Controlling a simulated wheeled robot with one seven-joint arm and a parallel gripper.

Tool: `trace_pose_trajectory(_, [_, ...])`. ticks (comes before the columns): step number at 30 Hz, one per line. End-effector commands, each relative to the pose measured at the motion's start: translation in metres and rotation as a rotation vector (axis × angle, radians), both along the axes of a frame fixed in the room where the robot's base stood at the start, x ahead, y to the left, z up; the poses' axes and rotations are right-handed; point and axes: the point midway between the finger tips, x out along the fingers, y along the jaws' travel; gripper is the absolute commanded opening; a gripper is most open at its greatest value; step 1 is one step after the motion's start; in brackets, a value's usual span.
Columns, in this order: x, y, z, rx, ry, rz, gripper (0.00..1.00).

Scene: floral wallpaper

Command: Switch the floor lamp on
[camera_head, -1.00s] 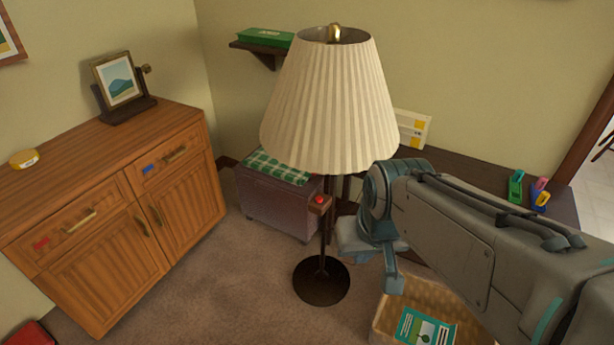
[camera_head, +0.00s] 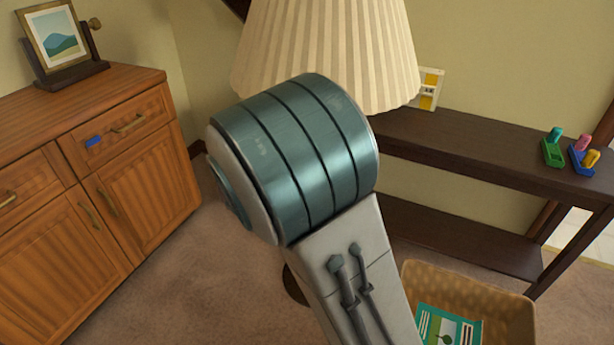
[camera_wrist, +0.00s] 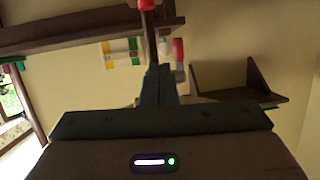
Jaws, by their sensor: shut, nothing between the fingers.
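The floor lamp has a pleated cream shade (camera_head: 325,55) at the top middle of the head view. My arm hides its pole and red switch there, and only an edge of its dark round base (camera_head: 293,286) shows. I cannot tell whether the lamp is lit. In the wrist view a red piece (camera_wrist: 147,4), which looks like the switch button, is cut off by the top edge, with a brown post (camera_wrist: 148,40) below it. My gripper (camera_wrist: 158,70) is shut and empty, its tips just below that post in the picture. I cannot tell whether they touch.
A wooden cabinet (camera_head: 70,180) with a framed picture (camera_head: 58,40) stands left. A dark console table (camera_head: 470,155) with colourful clips (camera_head: 570,150) stands right. A basket (camera_head: 500,290) with a green booklet (camera_head: 447,328) sits on the floor at lower right.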

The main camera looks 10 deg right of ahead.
Motion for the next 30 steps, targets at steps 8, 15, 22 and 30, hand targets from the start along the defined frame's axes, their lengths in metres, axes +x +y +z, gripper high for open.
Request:
trace_pose_trajectory(8, [-0.005, -0.003, -0.011, -0.084, -0.037, -0.083, 0.0])
trace_pose_trajectory(15, [-0.005, -0.003, -0.01, -0.082, -0.037, -0.083, 0.0])
trace_pose_trajectory(22, [0.01, -0.015, -0.018, -0.081, -0.038, -0.085, 0.0])
trace_pose_trajectory(30, [0.054, -0.048, -0.034, -0.081, -0.038, -0.085, 0.0])
